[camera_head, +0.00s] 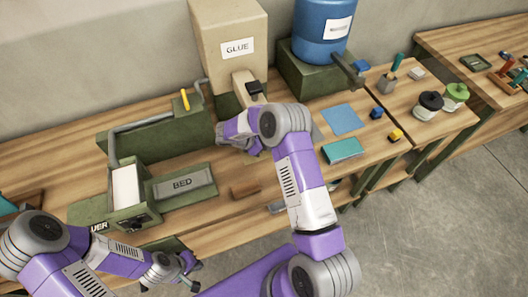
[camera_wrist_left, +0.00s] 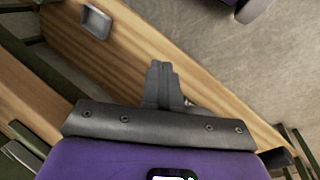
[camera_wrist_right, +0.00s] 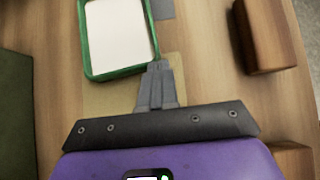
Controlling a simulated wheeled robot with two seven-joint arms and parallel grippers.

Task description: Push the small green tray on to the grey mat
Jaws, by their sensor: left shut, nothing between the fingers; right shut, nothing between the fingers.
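The small green tray (camera_wrist_right: 84,45) shows in the right wrist view, with a white sheet or block inside its green rim. My right gripper (camera_wrist_right: 160,68) is shut and empty, its tips close to the tray's lower right corner; I cannot tell whether they touch. A grey patch (camera_wrist_right: 163,9), perhaps the grey mat, lies beyond the tray's right side. In the head view my right arm hides the tray, and a grey strip (camera_head: 317,131) shows beside the arm. My left gripper (camera_head: 190,262) is shut and empty near the front table edge; its tips (camera_wrist_left: 160,68) show in the left wrist view.
A brown block (camera_head: 245,190) lies near the front edge. The green BED box (camera_head: 183,190) stands left, the glue dispenser (camera_head: 230,60) and blue drum (camera_head: 322,25) behind. A blue sheet (camera_head: 342,119) and teal box (camera_head: 344,150) lie right. A tan patch (camera_wrist_right: 108,98) lies below the tray.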

